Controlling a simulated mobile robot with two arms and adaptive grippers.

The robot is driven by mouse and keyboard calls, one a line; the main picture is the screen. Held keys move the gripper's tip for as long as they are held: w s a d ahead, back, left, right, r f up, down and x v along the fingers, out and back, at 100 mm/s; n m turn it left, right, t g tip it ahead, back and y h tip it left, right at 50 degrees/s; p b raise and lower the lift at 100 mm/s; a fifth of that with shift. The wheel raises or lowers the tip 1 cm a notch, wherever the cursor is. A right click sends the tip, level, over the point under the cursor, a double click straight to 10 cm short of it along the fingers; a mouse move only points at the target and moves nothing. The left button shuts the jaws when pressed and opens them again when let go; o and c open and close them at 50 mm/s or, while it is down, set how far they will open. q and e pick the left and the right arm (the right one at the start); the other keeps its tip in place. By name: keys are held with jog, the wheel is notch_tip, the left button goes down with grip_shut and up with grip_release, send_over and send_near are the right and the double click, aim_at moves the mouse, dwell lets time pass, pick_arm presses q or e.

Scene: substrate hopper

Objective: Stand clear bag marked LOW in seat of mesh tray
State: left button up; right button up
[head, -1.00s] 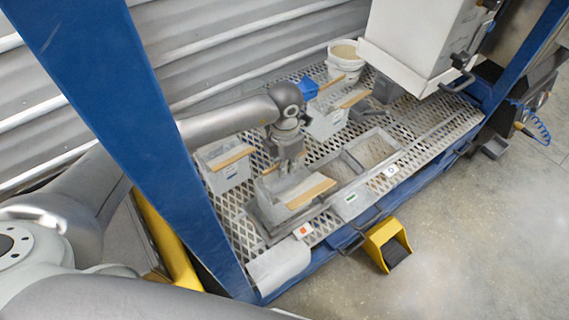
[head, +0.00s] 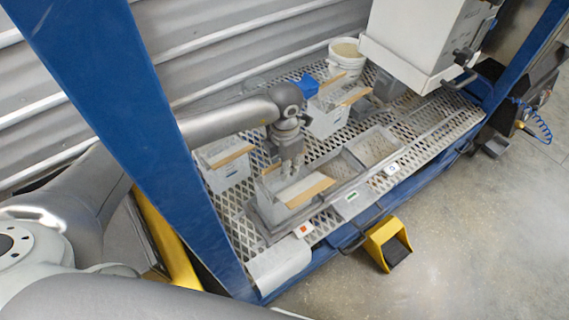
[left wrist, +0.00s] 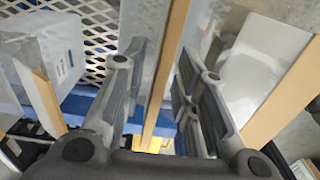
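A clear, open-topped bag with tan strips on its top edges (head: 313,190) stands upright in the left seat of the grey mesh tray (head: 262,228), by the orange label. Its pale contents show in the left wrist view (left wrist: 262,58). My left gripper (head: 291,168) points down over this bag. In the left wrist view its fingers (left wrist: 158,75) are spread on either side of one tan strip, with a gap between them. No word on the bag can be read. My right gripper is not in view.
A similar bag (head: 225,168) stands left of the tray; its label shows in the left wrist view (left wrist: 62,65). More bags (head: 327,120), a blue box (head: 309,87) and a white bucket (head: 346,60) stand behind. The tray's other seats (head: 374,147) look empty. A blue post (head: 120,110) crosses at left.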

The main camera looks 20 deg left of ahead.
pick_arm(q)
jog(key=shift+r, duration=3.95)
